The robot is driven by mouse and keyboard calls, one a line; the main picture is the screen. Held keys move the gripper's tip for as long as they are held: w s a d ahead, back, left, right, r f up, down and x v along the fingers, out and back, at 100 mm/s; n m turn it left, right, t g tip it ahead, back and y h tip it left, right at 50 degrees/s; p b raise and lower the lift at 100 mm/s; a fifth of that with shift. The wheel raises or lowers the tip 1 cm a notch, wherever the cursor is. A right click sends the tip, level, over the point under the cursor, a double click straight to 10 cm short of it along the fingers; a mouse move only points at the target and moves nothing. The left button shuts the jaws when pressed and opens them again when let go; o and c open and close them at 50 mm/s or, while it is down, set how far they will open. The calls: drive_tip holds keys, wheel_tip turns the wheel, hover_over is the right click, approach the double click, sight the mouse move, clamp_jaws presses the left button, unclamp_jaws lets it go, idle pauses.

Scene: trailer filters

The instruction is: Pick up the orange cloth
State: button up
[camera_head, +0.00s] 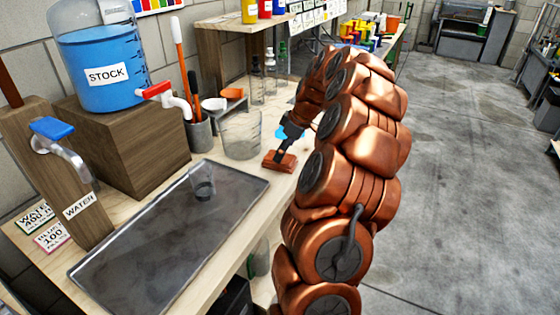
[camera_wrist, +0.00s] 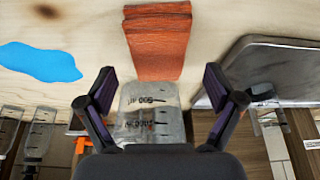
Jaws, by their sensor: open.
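The orange cloth (camera_head: 275,165) lies folded on the wooden bench, right of the large glass beaker. It also shows at the top middle of the wrist view (camera_wrist: 157,45), flat on the wood. My gripper (camera_head: 284,152) is at the cloth in the head view, pointing down. In the wrist view its two dark fingers (camera_wrist: 158,88) are spread apart, with the cloth beyond the gap between them. Nothing is held. Whether the fingertips touch the cloth cannot be told.
The glass beaker (camera_head: 241,138) stands close left of the cloth and shows between my fingers in the wrist view (camera_wrist: 150,105). A blue spill (camera_wrist: 40,62) lies beside the cloth.

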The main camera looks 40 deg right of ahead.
drive_tip(key=x, duration=0.2)
drive_tip(key=shift+w+a+f, duration=0.1)
drive_tip(key=shift+f, duration=0.25)
drive_tip(key=shift+f+b, duration=0.3)
drive_tip(key=shift+b, duration=0.05)
idle(0.4)
drive_tip(key=c, duration=1.2)
drive_tip(key=shift+r, duration=0.2)
drive_tip(key=shift+c, duration=0.2)
